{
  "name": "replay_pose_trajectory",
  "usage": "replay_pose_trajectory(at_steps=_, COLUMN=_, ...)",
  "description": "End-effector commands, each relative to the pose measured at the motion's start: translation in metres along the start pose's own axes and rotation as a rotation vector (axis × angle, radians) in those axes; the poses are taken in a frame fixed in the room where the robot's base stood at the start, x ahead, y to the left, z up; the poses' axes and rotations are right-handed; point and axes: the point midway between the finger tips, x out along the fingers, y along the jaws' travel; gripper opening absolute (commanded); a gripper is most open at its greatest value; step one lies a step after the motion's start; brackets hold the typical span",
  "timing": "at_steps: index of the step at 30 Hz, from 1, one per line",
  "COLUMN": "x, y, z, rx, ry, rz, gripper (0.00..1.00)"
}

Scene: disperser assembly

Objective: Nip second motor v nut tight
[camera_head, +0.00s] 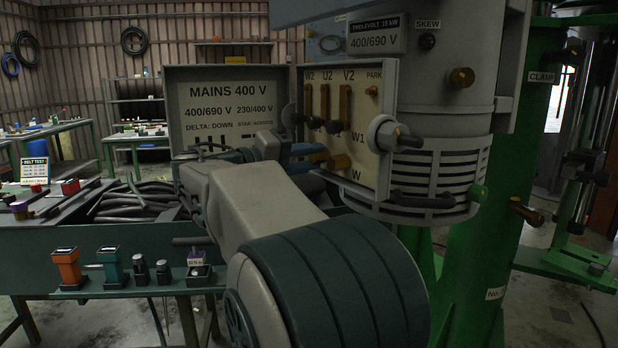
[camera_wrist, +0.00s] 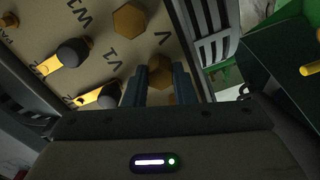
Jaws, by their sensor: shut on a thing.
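The pale terminal board (camera_head: 372,130) stands on the motor's side, with brass links at W2, U2 and V2 near its top. In the wrist view a brass hex nut (camera_wrist: 160,71) sits beside the letter V on the board (camera_wrist: 205,12). My gripper (camera_wrist: 160,80) has one dark finger on each side of this nut and is shut on it. In the head view my gripper (camera_head: 316,157) reaches the lower left of the board from the left, and its fingers partly hide the nut. Another brass hex nut (camera_wrist: 130,19) is free, above and left of the held one.
Two brass links with dark round knobs (camera_wrist: 74,52) lie left of the gripper. The slatted motor housing (camera_head: 430,180) is close on the right. A green bench (camera_head: 110,240) at left carries coloured blocks. The mains sign (camera_head: 232,108) stands behind my arm.

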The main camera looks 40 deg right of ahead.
Motion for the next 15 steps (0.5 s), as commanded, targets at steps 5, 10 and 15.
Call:
replay_pose_trajectory(at_steps=5, x=0.0004, y=-0.0043, z=0.0025, rx=0.066, ry=-0.006, rz=-0.002, gripper=0.01)
replay_pose_trajectory(at_steps=10, x=0.0003, y=-0.0029, z=0.0019, rx=0.099, ry=-0.006, rz=-0.002, gripper=0.01)
replay_pose_trajectory(at_steps=15, x=0.0003, y=-0.0021, z=0.0015, rx=0.107, ry=-0.006, rz=-0.003, gripper=0.01)
